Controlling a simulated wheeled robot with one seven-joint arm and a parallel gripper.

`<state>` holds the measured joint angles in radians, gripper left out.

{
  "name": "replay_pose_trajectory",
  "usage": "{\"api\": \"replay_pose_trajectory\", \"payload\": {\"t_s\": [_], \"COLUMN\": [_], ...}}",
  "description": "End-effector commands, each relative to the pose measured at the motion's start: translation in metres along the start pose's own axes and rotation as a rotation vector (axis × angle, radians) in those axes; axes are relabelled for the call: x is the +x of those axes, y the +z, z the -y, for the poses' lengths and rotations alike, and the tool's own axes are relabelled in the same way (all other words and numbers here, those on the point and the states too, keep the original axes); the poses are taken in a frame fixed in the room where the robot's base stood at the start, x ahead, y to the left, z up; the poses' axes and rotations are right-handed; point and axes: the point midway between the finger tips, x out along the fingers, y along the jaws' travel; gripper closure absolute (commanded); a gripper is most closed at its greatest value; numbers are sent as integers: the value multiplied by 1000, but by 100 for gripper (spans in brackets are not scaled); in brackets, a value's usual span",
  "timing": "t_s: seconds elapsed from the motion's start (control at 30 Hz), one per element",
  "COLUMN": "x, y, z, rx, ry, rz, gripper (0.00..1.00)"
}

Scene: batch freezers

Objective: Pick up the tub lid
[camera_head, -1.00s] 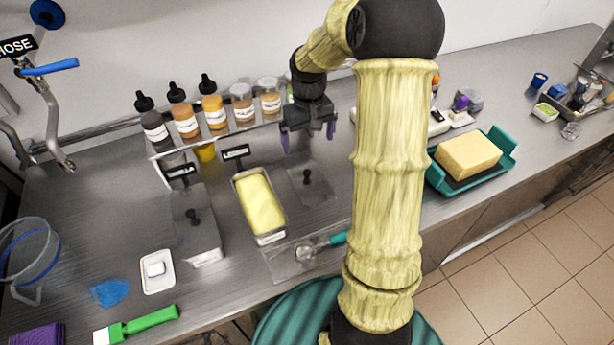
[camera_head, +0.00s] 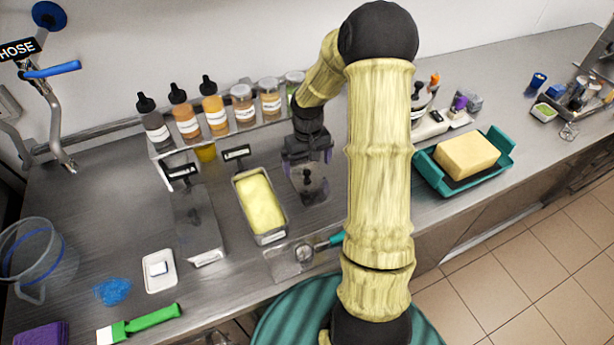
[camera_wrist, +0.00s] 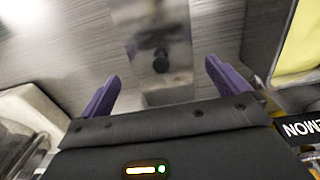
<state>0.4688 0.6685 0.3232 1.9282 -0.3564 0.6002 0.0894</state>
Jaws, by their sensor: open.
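My gripper (camera_head: 308,163) is open and empty, pointing down above this lid. Its purple fingers (camera_wrist: 163,72) are apart on either side of the knob's line and do not visibly touch it. A second lid (camera_head: 193,222) with a dark knob covers the tub on the left.
Several bottles and jars (camera_head: 214,112) stand on a shelf behind the tubs. A scoop (camera_head: 306,252) with a teal handle lies in front. A teal tray (camera_head: 428,172) with a yellow block is at right. A white dish (camera_head: 158,284) and green-handled brush (camera_head: 153,319) lie at front left.

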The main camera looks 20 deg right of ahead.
Motion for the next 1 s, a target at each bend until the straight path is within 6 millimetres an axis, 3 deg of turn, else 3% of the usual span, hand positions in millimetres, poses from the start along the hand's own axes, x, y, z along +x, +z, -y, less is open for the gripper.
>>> {"api": "replay_pose_trajectory", "payload": {"t_s": [0.27, 0.8, 1.0], "x": [34, 36, 36], "y": [1, 0, 0], "z": [2, 2, 2], "rx": [0, 0, 0], "ry": [-2, -1, -1], "rz": [3, 0, 0], "gripper": [0, 0, 35]}}
